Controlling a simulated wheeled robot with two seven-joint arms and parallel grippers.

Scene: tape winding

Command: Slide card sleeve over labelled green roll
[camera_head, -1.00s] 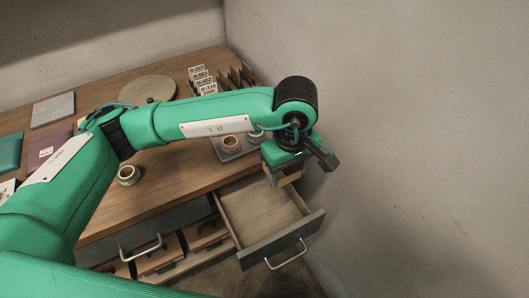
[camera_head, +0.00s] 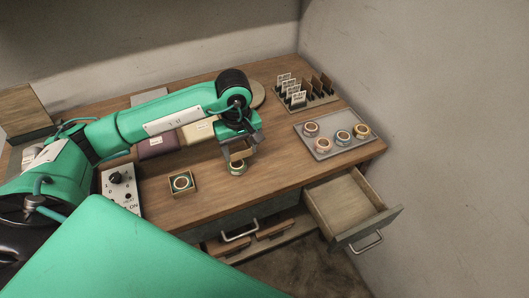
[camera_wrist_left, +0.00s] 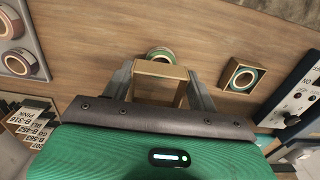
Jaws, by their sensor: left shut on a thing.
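My left gripper (camera_head: 238,143) is shut on a square, open-ended brown card sleeve (camera_head: 240,155). The gripper also shows in the left wrist view (camera_wrist_left: 160,88), with the sleeve (camera_wrist_left: 161,70) between its fingers. A green roll with a pale rim (camera_head: 237,168) lies on the desk just under the sleeve in the head view. In the left wrist view the roll (camera_wrist_left: 160,53) shows just past the sleeve's edge, partly hidden by it. The sleeve looks above the roll, not around it. Any label is too small to read. My right gripper is not in view.
Another green-edged roll sits inside a card sleeve (camera_head: 182,193) to the left. A control box (camera_head: 119,190) stands beyond it. A grey tray (camera_head: 325,153) holds several rolls at the right, near a card rack (camera_head: 318,101). An open, empty-looking drawer (camera_head: 346,207) juts out at front right.

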